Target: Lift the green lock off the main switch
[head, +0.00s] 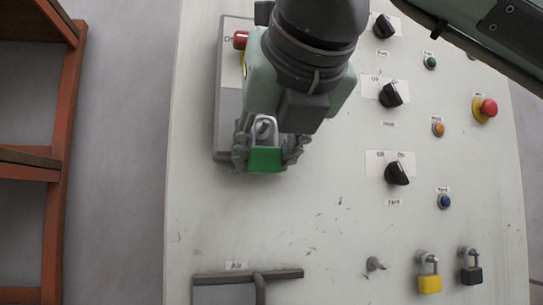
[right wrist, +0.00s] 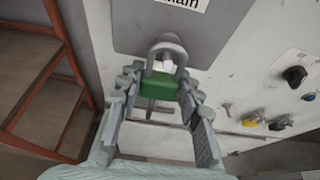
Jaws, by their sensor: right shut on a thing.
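The green lock (head: 265,159) has a green body and a grey metal shackle pointing up. My right gripper (head: 267,148) is shut on its body, one finger on each side, in front of the lower part of the main switch's grey plate (head: 229,125). The red part of the switch (head: 240,40) shows at upper left, partly hidden by my arm. In the right wrist view the green lock (right wrist: 160,90) sits between the fingertips, its shackle against the grey plate (right wrist: 140,30). I cannot tell whether the shackle is clear of the switch. My left gripper is out of view.
A bare peg (head: 375,264) stands low on the panel, beside a hanging yellow lock (head: 429,280) and black lock (head: 471,273). Black knobs (head: 396,173), coloured buttons and a red emergency button (head: 487,107) are at right. An orange rack (head: 60,170) stands left.

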